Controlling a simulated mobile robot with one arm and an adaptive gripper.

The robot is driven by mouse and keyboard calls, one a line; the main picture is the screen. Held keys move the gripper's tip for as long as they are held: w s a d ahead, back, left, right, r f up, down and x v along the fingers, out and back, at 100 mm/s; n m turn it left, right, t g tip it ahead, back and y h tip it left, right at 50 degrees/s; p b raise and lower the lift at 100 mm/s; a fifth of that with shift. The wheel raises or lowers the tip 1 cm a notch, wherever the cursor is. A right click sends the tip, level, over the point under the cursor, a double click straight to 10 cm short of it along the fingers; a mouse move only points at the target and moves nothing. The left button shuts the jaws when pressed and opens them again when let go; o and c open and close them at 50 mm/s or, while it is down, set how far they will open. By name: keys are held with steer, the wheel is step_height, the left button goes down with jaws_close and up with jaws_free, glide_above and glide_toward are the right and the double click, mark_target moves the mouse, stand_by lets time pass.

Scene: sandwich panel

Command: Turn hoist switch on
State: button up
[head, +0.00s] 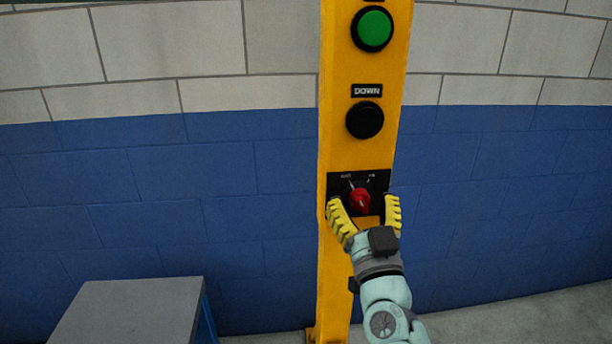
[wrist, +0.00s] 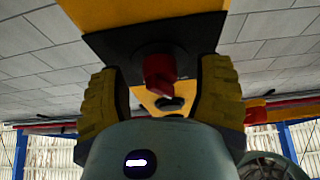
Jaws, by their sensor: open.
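The hoist switch is a red rotary knob (head: 360,199) on a black plate (head: 372,183) low on a yellow post. Its pointer tilts toward the upper left in the head view. My gripper (head: 366,207) is open, with one yellow finger on each side of the knob. In the wrist view the red knob (wrist: 159,77) sits between the two spread fingers (wrist: 158,90), with a gap on both sides. I cannot tell whether the fingertips touch the plate. The small labels on the plate are too blurred to read.
The yellow post (head: 350,260) also carries a black button (head: 364,120) labelled DOWN and a green button (head: 372,29) above it. A grey-topped table (head: 130,315) stands at lower left. A blue and white block wall (head: 150,180) is behind. The floor at right is clear.

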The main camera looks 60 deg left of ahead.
steer(key=shift+w+a+r, duration=0.1)
steer(key=shift+a, duration=0.05)
jaws_close()
stand_by(0.6)
